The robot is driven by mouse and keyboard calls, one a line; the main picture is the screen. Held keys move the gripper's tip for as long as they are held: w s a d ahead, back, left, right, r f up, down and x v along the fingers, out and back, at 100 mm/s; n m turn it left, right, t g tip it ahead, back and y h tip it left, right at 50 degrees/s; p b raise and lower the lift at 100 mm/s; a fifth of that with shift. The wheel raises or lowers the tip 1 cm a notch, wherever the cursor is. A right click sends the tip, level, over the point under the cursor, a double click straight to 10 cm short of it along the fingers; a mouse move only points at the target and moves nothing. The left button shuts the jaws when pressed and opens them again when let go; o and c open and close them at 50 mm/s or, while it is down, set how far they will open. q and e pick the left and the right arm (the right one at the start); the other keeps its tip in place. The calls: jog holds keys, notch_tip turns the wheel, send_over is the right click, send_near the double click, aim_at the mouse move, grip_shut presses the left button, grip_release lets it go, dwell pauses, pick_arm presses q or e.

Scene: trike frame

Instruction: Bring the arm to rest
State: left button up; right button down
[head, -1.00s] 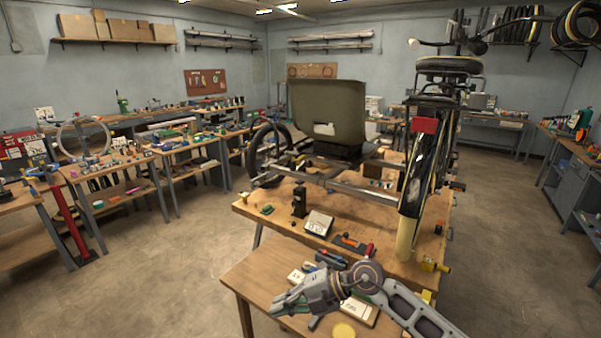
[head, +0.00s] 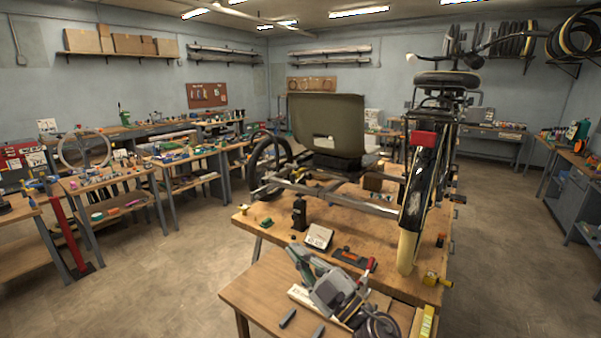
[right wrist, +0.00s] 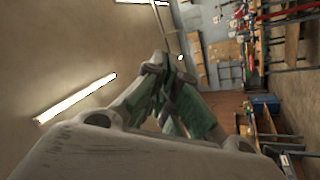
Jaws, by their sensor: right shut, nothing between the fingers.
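My right gripper (head: 294,252) shows in the head view above the small wooden table at the front, its fingers pointing up and to the left. It is shut and empty. In the right wrist view the closed fingers (right wrist: 170,68) meet at their tips against the ceiling and wall. My wrist and arm come up from the bottom edge of the head view and hide part of the small table. My left gripper is not in view.
The trike frame (head: 345,205) with its seat (head: 327,122) stands on the workbench (head: 262,229) just beyond. The small table (head: 245,293) holds loose tools. Open floor (head: 150,290) lies to the left. Loaded benches (head: 110,185) line the left wall.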

jog(key=w+d+f+m+t+h, duration=0.3)
jog(key=d+f+m+t+h, duration=0.15)
jog(key=d+m+h, duration=0.7)
jog(key=s+d+f+m+g+h, duration=0.3)
jog(key=d+f+m+g+h, duration=0.15)
jog(key=d+f, duration=0.4)
jog(key=s+d+f+m+g, duration=0.1)
jog(key=s+d+f+g, duration=0.2)
jog(key=s+f+g, duration=1.35)
jog(key=s+f+t+p, duration=0.1)
jog(key=s+f, duration=0.2)
jog(key=f, duration=0.8)
jog(key=s+f+t+p, duration=0.1)
jog(key=s+f, duration=0.2)
jog(key=f, duration=0.8)
jog(key=s+f+t+p, duration=0.1)
jog(key=s+f, duration=0.2)
jog(key=f, duration=0.8)
jog(key=s+d+f+p, duration=0.1)
jog(key=s+d+f, duration=0.1)
jog(key=s+f, duration=0.6)
jog(key=s+d+f+g+p, duration=0.1)
jog(key=s+f, duration=0.7)
jog(key=s, duration=0.6)
jog(key=shift+d+f, duration=0.3)
jog(key=shift+d, duration=0.05)
